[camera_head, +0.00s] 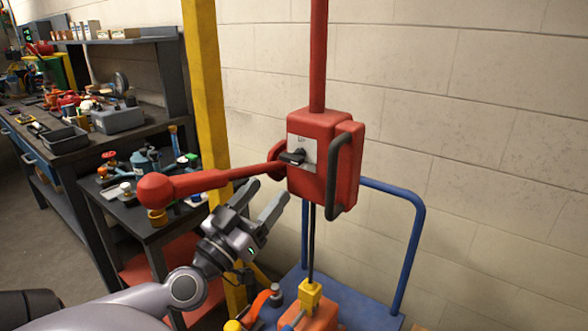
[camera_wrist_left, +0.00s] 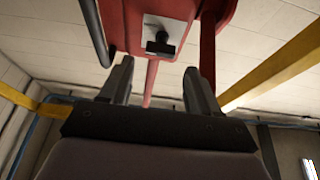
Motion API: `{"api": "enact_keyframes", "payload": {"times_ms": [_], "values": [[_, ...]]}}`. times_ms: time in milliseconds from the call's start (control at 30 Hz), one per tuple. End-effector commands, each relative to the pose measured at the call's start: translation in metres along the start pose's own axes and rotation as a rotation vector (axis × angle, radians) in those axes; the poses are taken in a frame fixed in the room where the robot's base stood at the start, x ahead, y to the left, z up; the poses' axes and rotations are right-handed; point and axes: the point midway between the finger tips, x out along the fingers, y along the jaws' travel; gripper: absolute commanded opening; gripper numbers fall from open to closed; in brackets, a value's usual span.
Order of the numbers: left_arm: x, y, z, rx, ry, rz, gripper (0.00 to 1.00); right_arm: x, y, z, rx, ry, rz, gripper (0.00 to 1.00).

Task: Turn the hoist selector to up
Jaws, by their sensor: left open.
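The hoist (camera_head: 322,165) is a red box hanging on a red vertical post. Its front bears a pale plate with a black selector knob (camera_head: 293,157). In the head view the knob's bar lies about level; the plate's marking is too small to read. My left gripper (camera_head: 263,199) is open and empty, below and left of the selector and apart from it. In the left wrist view the selector (camera_wrist_left: 161,44) shows ahead, between and beyond the two fingertips (camera_wrist_left: 156,80). My right gripper is in neither view.
A red lever with a ball end (camera_head: 155,190) juts left from the hoist, above my left gripper. A black handle (camera_head: 334,172) is on the box's right. A yellow post (camera_head: 207,90) stands behind. A blue cart (camera_head: 365,308) is below. Cluttered benches (camera_head: 150,210) stand left.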

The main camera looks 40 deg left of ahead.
Motion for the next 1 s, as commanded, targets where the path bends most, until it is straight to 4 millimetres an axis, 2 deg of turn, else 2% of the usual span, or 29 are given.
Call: {"api": "enact_keyframes", "payload": {"times_ms": [267, 700, 1000], "values": [[0.013, -0.002, -0.004, -0.001, 0.006, -0.007, 0.62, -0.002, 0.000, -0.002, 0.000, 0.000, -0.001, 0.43], [0.059, -0.002, -0.004, -0.001, 0.005, -0.008, 0.62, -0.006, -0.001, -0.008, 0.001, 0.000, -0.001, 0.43], [0.072, -0.002, -0.003, 0.000, 0.002, -0.007, 0.62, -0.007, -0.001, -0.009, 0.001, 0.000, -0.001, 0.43]]}}
